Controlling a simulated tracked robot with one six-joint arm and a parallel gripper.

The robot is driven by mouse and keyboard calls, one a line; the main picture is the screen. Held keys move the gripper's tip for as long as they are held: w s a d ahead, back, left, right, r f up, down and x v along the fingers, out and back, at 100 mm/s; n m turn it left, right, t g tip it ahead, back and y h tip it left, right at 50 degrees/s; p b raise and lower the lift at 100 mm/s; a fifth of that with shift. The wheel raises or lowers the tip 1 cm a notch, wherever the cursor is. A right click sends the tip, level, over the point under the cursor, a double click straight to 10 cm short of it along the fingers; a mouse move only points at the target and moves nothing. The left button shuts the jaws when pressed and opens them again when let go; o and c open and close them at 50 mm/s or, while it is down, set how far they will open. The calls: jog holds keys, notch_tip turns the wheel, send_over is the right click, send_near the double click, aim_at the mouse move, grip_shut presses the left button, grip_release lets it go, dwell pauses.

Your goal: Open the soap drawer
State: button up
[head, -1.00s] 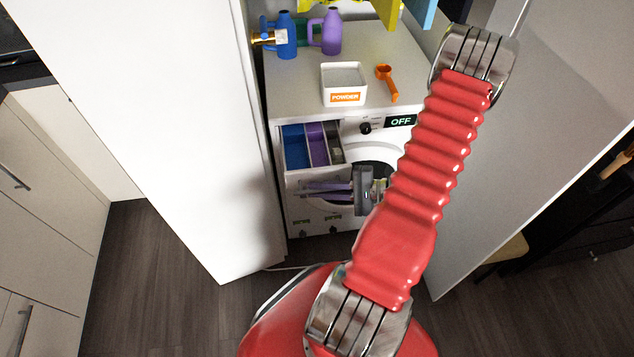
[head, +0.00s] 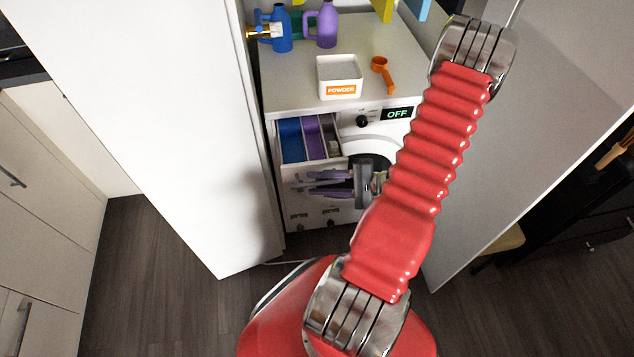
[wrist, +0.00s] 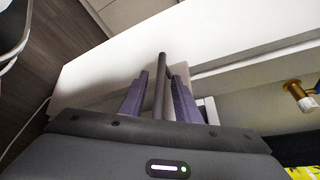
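The soap drawer (head: 280,142) is pulled out of the upper left of the white washer's front. Its blue, purple and grey compartments show from above in the head view. My gripper (head: 312,183) is just below and in front of the drawer, its purple fingers pointing left. In the wrist view my gripper (wrist: 160,84) is open beside a white panel edge. Whether a finger touches the drawer front is unclear.
On the washer top (head: 290,84) stand a white powder box (head: 339,78), an orange scoop (head: 382,74), a blue jug (head: 280,30) and a purple jug (head: 326,26). White wardrobe doors (head: 170,130) flank the washer closely on both sides.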

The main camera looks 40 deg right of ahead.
jog(key=v, duration=1.3)
dwell(0.4)
jog(key=s+a+f+m+g, duration=0.1)
jog(key=s+a+f+g, duration=0.1)
jog(key=s+a+g, duration=0.2)
jog(key=w+a+r+n+g+h, duration=0.4)
jog(key=a+r+n, duration=0.1)
jog(key=r, duration=0.3)
jog(key=w+a+r+n+g+h, duration=0.4)
jog(key=w+a+r+n+h, duration=0.1)
jog(key=r, duration=0.4)
jog(key=w+a+r+n+t, duration=0.2)
jog(key=a+r+n+t, duration=0.3)
jog(key=a+r+n, duration=0.3)
jog(key=a+r, duration=0.4)
jog(key=a, duration=0.4)
jog(key=shift+a+r, duration=0.2)
jog(key=shift+r, duration=0.05)
